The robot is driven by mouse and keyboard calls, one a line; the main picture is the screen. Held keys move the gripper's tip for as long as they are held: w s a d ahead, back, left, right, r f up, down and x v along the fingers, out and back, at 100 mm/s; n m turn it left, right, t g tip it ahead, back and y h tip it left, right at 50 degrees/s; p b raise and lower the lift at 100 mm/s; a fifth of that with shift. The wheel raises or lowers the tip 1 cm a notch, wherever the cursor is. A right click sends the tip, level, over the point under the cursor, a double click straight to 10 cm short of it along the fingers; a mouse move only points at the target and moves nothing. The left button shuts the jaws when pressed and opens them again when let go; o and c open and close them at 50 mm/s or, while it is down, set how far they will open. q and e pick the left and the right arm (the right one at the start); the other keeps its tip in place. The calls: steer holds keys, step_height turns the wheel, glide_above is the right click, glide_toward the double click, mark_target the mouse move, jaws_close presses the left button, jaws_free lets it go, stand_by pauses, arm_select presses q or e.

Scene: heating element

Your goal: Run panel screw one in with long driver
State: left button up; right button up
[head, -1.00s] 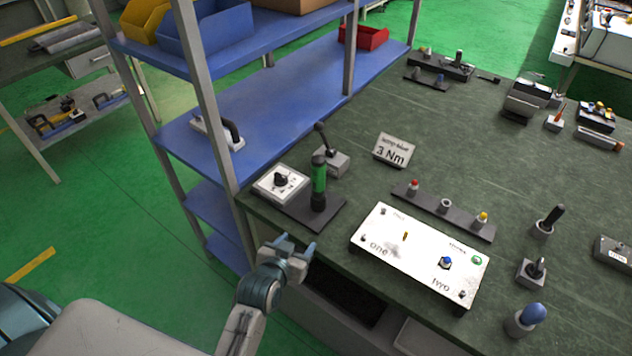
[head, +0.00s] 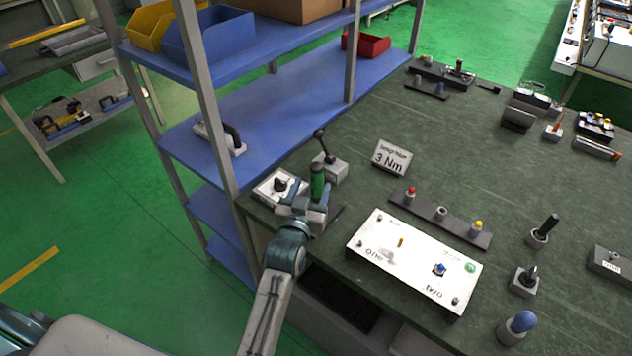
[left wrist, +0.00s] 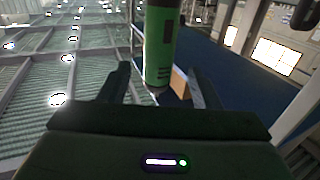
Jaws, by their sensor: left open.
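The green driver (head: 318,184) stands upright on a dark base plate at the near left of the bench. My left gripper (head: 308,193) is at the driver, with its fingers open. In the left wrist view the green driver body (left wrist: 160,45) stands between and ahead of the two open fingers (left wrist: 155,88); I cannot tell whether they touch it. The white panel (head: 415,262) lies to the right, marked "one" and "two", with a small yellow part (head: 401,243) near "one" and a blue part (head: 439,268) near "two". My right gripper is not in view.
A white dial box (head: 280,187) sits left of the driver, and a lever box (head: 328,166) stands behind it. A "3 Nm" sign (head: 391,158) and a dark rack with coloured knobs (head: 441,213) are beyond. The blue shelf's post (head: 207,100) rises at left.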

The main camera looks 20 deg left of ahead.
mark_target(315, 183)
arm_select(q)
steer(key=shift+w+d+r, duration=0.1)
steer(key=shift+w+r, duration=0.05)
steer(key=shift+w, duration=0.3)
steer(key=w, duration=0.2)
steer(key=w+p, duration=0.1)
steer(key=shift+w+f, duration=0.2)
steer(key=shift+f, duration=0.1)
steer(key=shift+w+f, duration=0.15)
steer(key=shift+w, duration=0.3)
steer(key=shift+s, duration=0.1)
